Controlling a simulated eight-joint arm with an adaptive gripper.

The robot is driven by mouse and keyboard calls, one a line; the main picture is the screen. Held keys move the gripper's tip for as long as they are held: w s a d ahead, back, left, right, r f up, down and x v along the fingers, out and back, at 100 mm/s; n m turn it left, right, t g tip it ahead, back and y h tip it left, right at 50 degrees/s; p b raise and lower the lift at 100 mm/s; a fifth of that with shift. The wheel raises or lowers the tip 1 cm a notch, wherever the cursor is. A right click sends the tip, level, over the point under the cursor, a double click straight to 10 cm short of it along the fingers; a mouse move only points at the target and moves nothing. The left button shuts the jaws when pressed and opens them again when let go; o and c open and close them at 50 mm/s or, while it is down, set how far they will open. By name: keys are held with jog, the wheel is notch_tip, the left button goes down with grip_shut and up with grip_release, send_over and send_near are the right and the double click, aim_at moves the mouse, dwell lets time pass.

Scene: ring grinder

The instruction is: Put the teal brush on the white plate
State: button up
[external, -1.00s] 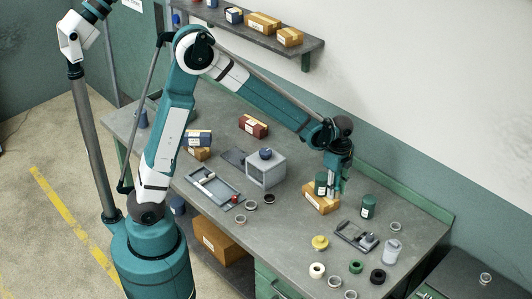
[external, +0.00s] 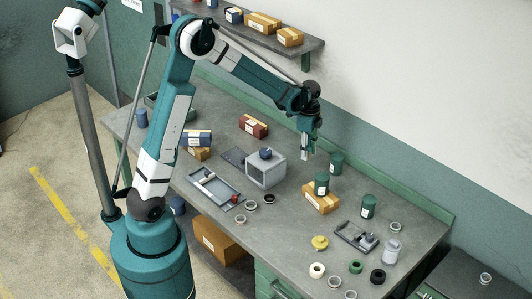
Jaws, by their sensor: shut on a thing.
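My gripper (external: 307,150) is in the air above the back of the grey workbench (external: 225,160), behind and right of a grey box-shaped machine. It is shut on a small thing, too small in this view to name. I cannot pick out a teal brush or a white plate with certainty. A grey tray (external: 208,194) with a pale bar in it lies left of the machine.
The grey machine (external: 272,172) has a dark blue knob on top. A dark green can (external: 321,183) stands on a cardboard box (external: 318,204); more green cans (external: 336,166) (external: 368,206) stand nearby. Several rings, a yellow knob (external: 320,242) and a small fixture (external: 354,236) occupy the right end.

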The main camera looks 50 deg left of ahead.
jog(key=s+a+n+p, duration=0.25)
jog(key=a+n, duration=0.35)
jog(key=a, duration=3.5)
jog(key=s+a+n, duration=0.3)
jog(key=s+a, duration=0.9)
jog(key=a, duration=0.5)
jog(key=s+a+n, duration=0.2)
jog(key=s+a, duration=0.9)
jog(key=a, duration=0.5)
jog(key=shift+s+a+f, duration=0.1)
jog(key=shift+s+f, duration=0.05)
jog(key=shift+f, duration=0.75)
jog(key=shift+s+a+f, duration=0.1)
jog(key=shift+s+f, duration=0.1)
jog(key=shift+f, duration=0.7)
jog(key=shift+s+a+f, duration=0.1)
jog(key=shift+s+f, duration=0.05)
jog(key=shift+f, duration=0.75)
jog(key=shift+d, duration=0.1)
jog(key=shift+f+p, duration=0.6)
jog(key=shift+f, duration=2.3)
jog(key=shift+f, duration=0.1)
